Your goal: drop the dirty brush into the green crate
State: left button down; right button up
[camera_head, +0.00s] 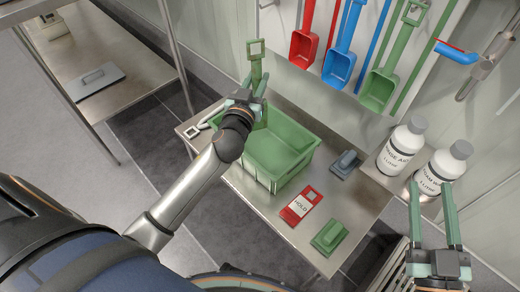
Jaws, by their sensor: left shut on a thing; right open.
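My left gripper (247,98) is shut on a green long-handled tool with a loop at its upper end, which looks like the brush (256,62). It holds the tool over the back left rim of the green crate (280,150). The tool's lower part is partly hidden by the gripper and crate wall, and I cannot tell whether it is dirty. The crate stands on a steel table and its visible inside looks empty. My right gripper (433,215) is open and empty at the lower right, apart from the table.
On the steel table (260,215) lie a red HOLD tag (301,205), a green block-like item (329,237), a grey-blue item (346,164) and a pale-handled tool (196,130). Two white bottles (402,146) (443,168) stand at right. Red, blue and green shovels (343,60) hang behind.

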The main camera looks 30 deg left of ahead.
pick_arm(q)
notch_tip(320, 180, down, 2)
jog(key=shift+f+b, duration=0.25)
jog(key=shift+b, duration=0.85)
jog(key=shift+f, duration=0.1)
pick_arm(e)
jog(key=s+r+n+t+y, duration=0.1)
jog(key=s+r+n+y, duration=0.2)
jog(key=r, duration=0.3)
jog(key=s+a+r+n+t+y, duration=0.1)
jog(key=s+r+n+t+y, duration=0.1)
jog(key=r, duration=0.4)
jog(key=shift+s+a+n+y, duration=0.15)
jog(key=shift+s+n+y, duration=0.3)
jog(key=shift+y, duration=0.75)
pick_arm(q)
jog(key=c, duration=0.5)
grip_release()
